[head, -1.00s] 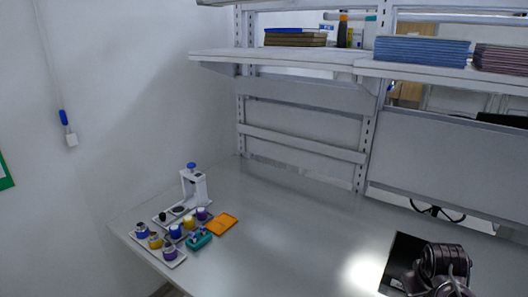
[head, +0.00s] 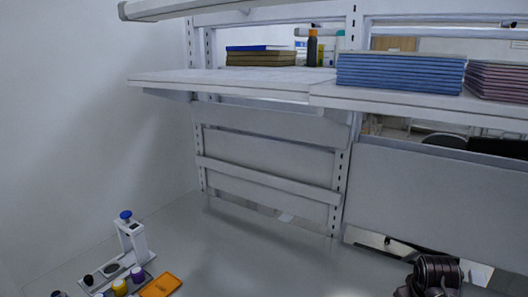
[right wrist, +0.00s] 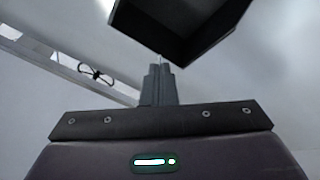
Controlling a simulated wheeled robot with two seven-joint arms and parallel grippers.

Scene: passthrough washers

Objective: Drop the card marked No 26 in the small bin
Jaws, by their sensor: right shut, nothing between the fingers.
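No card with a readable No 26 shows in either current view. A flat orange piece (head: 161,285) lies on the bench at the lower left of the head view; I cannot read any marking on it. A black open box, which looks like the small bin (right wrist: 150,32), shows at the top of the right wrist view, beyond the fingertips. My right gripper (right wrist: 160,70) is shut and empty, its fingers pointing towards the bin and apart from it. In the head view only my dark right wrist shows at the lower right. My left gripper is not in view.
A white stand with a blue knob (head: 132,238) and several small capped pots (head: 120,287) stand at the lower left. Shelves (head: 230,86) with stacked blue booklets (head: 400,73) hang above the bench. The bench middle (head: 250,265) is clear.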

